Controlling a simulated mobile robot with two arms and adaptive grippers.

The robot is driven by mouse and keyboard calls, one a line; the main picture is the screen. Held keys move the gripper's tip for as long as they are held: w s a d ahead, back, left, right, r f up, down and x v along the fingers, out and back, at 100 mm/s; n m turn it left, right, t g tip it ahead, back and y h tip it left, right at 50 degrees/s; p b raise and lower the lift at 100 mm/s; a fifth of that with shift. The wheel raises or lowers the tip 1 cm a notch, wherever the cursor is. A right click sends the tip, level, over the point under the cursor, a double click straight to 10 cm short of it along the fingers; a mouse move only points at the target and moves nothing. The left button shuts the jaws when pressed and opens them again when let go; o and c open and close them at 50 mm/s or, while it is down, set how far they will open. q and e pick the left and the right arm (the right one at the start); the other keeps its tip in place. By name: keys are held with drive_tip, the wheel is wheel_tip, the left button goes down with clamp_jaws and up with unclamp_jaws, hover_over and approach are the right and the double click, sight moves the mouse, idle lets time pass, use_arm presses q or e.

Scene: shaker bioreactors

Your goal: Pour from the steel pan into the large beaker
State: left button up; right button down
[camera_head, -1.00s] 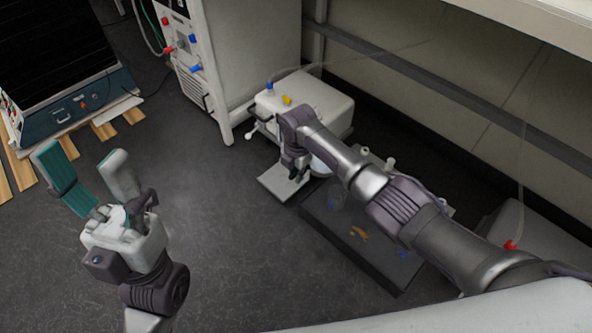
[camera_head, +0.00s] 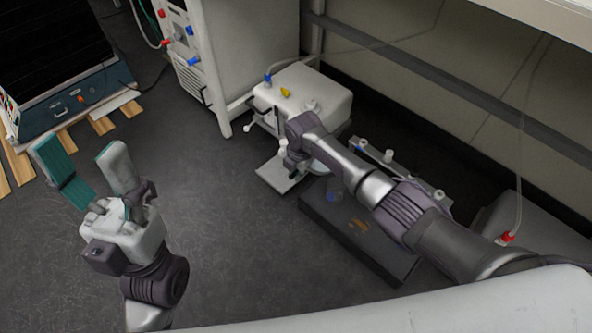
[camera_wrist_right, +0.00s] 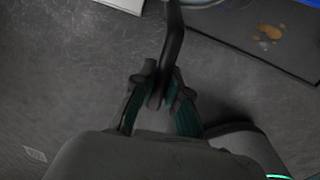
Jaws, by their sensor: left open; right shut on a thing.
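My right gripper (camera_wrist_right: 158,95) is shut on a dark handle (camera_wrist_right: 173,40) in the right wrist view. The handle runs up to a round rim, likely the steel pan (camera_wrist_right: 205,3), cut off by the top edge. In the head view my right gripper (camera_head: 294,165) is at the end of the arm reaching over the dark platform, and the arm hides most of the pan. A small clear vessel with a bluish tint (camera_head: 335,190) shows beside the arm; I cannot tell whether it is the large beaker. My left gripper (camera_head: 80,152) is open and empty above the floor.
A dark low platform (camera_head: 345,240) carries orange-brown spots. A pale plate (camera_head: 275,178) and a white box with coloured fittings (camera_head: 315,92) lie beyond my right gripper. A tall white cabinet (camera_head: 255,45) stands behind. The floor between the arms is clear.

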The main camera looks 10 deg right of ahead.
drive_tip(key=shift+f, duration=0.15)
drive_tip(key=shift+s+d+f+t+y+p, duration=0.2)
drive_tip(key=shift+t+y+p, duration=0.2)
drive_tip(key=shift+p, duration=0.2)
drive_tip(key=shift+s+d+f+t+p, duration=0.1)
drive_tip(key=shift+s+f+t+p, duration=0.05)
drive_tip(key=shift+f+t+p, duration=0.2)
drive_tip(key=shift+y, duration=0.3)
drive_tip(key=shift+s+d+f+t, duration=0.15)
drive_tip(key=shift+s+f+t, duration=0.05)
drive_tip(key=shift+t, duration=0.05)
drive_tip(key=shift+s+d+f+t+y+p, duration=0.15)
drive_tip(key=shift+s+d+t+y+p, duration=0.1)
drive_tip(key=shift+t+y+p, duration=0.2)
drive_tip(key=shift+s+f+t, duration=0.1)
drive_tip(key=shift+s+t, duration=0.05)
drive_tip(key=shift+t, duration=0.1)
